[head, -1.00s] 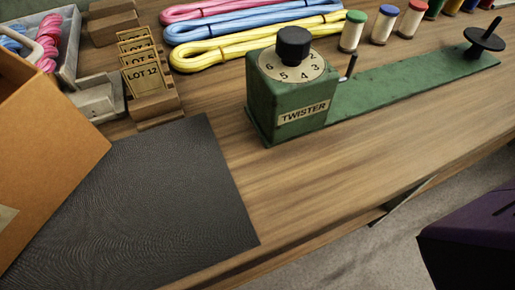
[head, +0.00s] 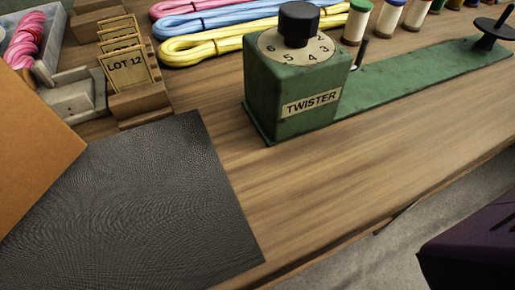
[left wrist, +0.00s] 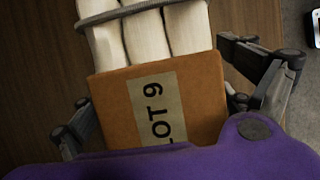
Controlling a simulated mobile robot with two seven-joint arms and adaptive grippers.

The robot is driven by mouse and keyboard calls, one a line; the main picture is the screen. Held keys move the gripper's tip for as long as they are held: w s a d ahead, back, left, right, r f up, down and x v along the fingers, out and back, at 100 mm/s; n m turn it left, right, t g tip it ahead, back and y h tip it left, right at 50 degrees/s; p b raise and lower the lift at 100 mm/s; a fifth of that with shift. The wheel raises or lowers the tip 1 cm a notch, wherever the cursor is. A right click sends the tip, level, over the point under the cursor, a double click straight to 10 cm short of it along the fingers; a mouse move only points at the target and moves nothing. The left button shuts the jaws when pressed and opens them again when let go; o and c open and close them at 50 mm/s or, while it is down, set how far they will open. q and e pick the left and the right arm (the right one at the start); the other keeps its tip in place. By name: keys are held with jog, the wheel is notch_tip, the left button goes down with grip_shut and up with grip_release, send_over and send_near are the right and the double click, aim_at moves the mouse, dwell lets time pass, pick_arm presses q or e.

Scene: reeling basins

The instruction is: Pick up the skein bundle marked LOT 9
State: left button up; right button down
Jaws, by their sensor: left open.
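The skein bundle marked LOT 9 (left wrist: 205,95) fills the middle of the left wrist view. It has pale cream skeins, a grey tie across them, and an orange-brown band with a beige label reading LOT 9. My left gripper (left wrist: 158,98) is open, with a dark finger on each side of the band. The right finger looks close to the band's edge; I cannot tell whether either finger touches it. The lower part of the band is hidden behind my purple gripper body.
In the head view, a green twister (head: 290,95) stands on the wooden table beyond a dark mat (head: 140,205). A LOT 12 card (head: 126,68) stands in a wooden holder. Yellow skeins (head: 215,45) lie behind. A plain orange-brown surface (head: 30,150) covers the left edge.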

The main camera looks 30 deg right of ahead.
pick_arm(q)
jog(key=shift+w, duration=0.1)
jog(key=c, duration=1.8)
